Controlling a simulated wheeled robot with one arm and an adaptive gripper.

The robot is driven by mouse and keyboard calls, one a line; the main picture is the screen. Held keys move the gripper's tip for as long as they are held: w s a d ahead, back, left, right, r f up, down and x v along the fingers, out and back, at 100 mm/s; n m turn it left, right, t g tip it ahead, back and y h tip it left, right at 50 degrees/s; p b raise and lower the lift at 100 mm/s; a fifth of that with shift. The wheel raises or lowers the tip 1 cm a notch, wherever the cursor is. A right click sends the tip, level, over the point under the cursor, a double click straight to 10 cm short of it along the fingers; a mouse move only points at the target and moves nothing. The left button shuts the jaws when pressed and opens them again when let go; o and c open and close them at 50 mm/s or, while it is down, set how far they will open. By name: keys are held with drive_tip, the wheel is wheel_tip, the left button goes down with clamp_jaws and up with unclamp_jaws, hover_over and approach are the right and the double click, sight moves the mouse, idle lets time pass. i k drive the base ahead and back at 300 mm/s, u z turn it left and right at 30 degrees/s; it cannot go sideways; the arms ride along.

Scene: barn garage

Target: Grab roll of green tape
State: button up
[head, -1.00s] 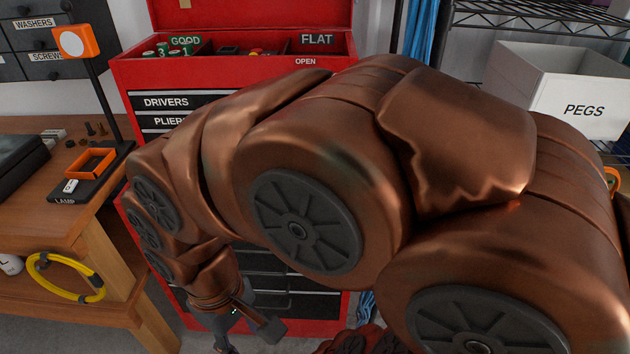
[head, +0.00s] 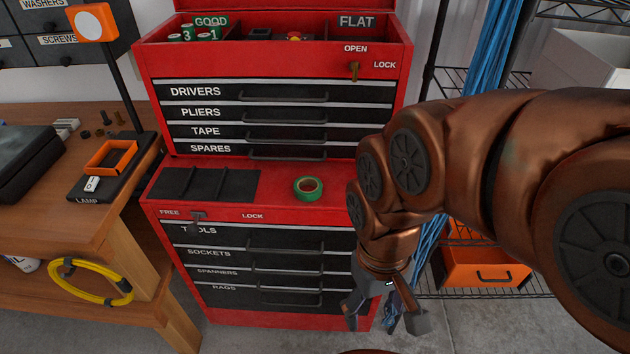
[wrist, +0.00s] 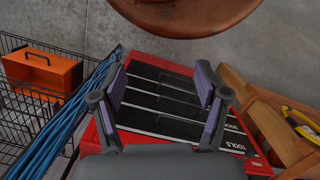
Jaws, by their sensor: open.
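The roll of green tape (head: 308,189) lies flat on the red ledge of the tool chest (head: 375,64), right of a black ribbed mat. My gripper (head: 372,322) hangs lower and to the right of the tape, in front of the lower drawers. In the wrist view my gripper (wrist: 163,100) has its two fingers spread apart with nothing between them. The lower drawers (wrist: 165,92) show beyond the fingers. The tape does not show in the wrist view.
A wooden workbench (head: 60,200) with a lamp stand (head: 115,170) and a yellow coil (head: 90,282) is at left. Blue cables (head: 490,60) and a wire shelf with an orange bin (head: 485,268) are at right. The ledge around the tape is clear.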

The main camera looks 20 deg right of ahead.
sight(304, 180)
drive_tip(key=u, duration=2.4)
drive_tip(key=k, duration=0.55)
drive_tip(key=u, duration=0.3)
